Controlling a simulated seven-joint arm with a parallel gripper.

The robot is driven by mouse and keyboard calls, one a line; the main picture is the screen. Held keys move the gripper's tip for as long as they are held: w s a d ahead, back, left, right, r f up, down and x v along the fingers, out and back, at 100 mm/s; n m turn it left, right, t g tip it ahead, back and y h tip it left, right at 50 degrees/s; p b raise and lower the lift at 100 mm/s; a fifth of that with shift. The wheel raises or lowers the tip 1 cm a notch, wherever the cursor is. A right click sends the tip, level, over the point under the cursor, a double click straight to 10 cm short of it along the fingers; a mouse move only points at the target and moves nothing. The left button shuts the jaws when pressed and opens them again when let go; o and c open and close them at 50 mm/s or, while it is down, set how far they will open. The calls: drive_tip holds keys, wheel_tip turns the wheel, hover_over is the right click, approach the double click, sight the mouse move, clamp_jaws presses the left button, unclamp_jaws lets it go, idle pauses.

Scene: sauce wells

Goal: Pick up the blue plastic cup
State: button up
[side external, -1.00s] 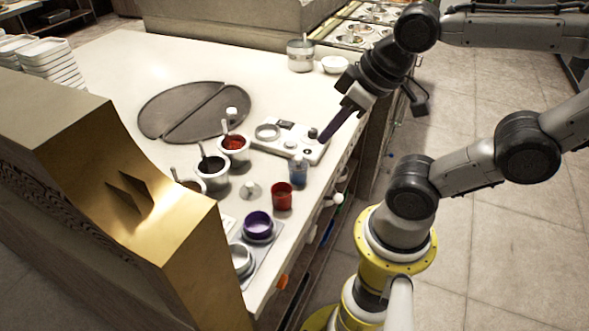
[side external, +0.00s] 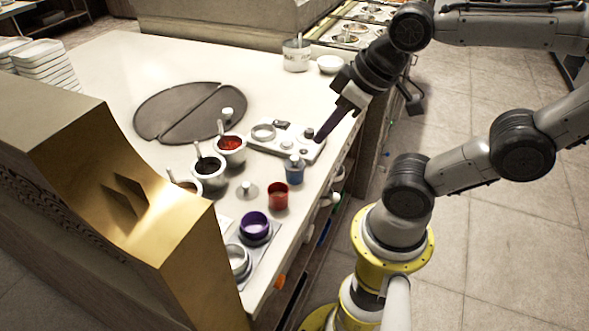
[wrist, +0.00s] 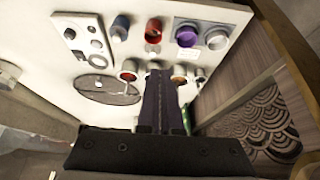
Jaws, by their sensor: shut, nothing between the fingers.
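The blue plastic cup (side external: 294,173) stands upright on the white counter near its right edge, just beyond the red cup. Something pale shows at its mouth. In the wrist view the blue cup (wrist: 119,29) is at the top, left of the red cup. My gripper (side external: 321,140) has long dark fingers, shut and empty. It points down and left, above and to the right of the blue cup in the side view, apart from it. In the wrist view the closed fingers (wrist: 158,73) reach up the middle and hide part of the row of pots behind them.
A red cup (side external: 278,196) and a purple bowl (side external: 255,226) stand nearby. Sauce pots, including one with red sauce (side external: 230,150), line the left side. A white panel with round fittings (side external: 262,131) lies behind the blue cup. A brass-coloured block (side external: 180,235) stands front left.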

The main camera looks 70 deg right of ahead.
drive_tip(key=o, duration=1.5)
drive_tip(key=m+g, duration=0.6)
drive_tip(key=m, duration=1.2)
hover_over(295, 157)
wheel_tip(295, 157, down, 9)
drive_tip(key=f, duration=0.6)
drive_tip(key=shift+s+d+f, duration=0.15)
drive_tip(key=shift+d+f, duration=0.05)
drive_tip(key=shift+f, duration=0.2)
drive_tip(key=shift+w+a+f, duration=0.1)
drive_tip(key=shift+f, duration=1.55)
drive_tip(key=shift+w+a+f, duration=0.1)
drive_tip(key=shift+f, duration=1.5)
